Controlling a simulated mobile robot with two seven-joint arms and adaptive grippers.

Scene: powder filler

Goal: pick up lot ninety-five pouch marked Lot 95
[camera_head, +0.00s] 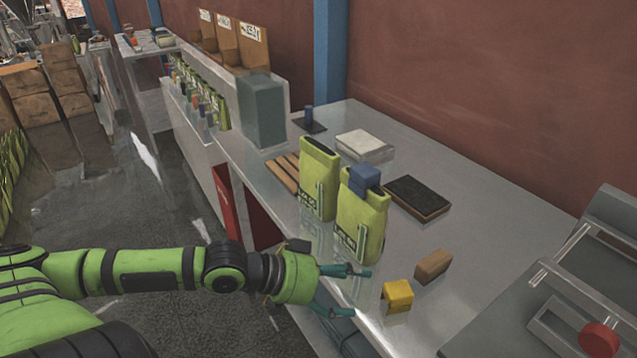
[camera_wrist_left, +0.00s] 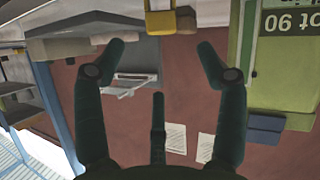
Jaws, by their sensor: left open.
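Two yellow-green pouches stand upright on the grey bench. The left pouch (camera_head: 319,180) has a label too small to read. The right pouch (camera_head: 361,222) has a blue block (camera_head: 364,178) at its top. In the upside-down left wrist view, a pouch (camera_wrist_left: 270,75) at the right edge has a partly cut-off label that appears to read "ot 90". No label reading Lot 95 is legible. My left gripper (camera_head: 355,291) is open and empty at the bench's front edge, just in front of the right pouch; its fingers also show in the wrist view (camera_wrist_left: 161,50). My right gripper is out of view.
A yellow block (camera_head: 397,294) and a brown block (camera_head: 433,265) lie right of the gripper. A black pad (camera_head: 416,197), a white-topped scale (camera_head: 364,144) and a wooden rack (camera_head: 284,172) are near the pouches. A machine with a red knob (camera_head: 600,338) stands at right.

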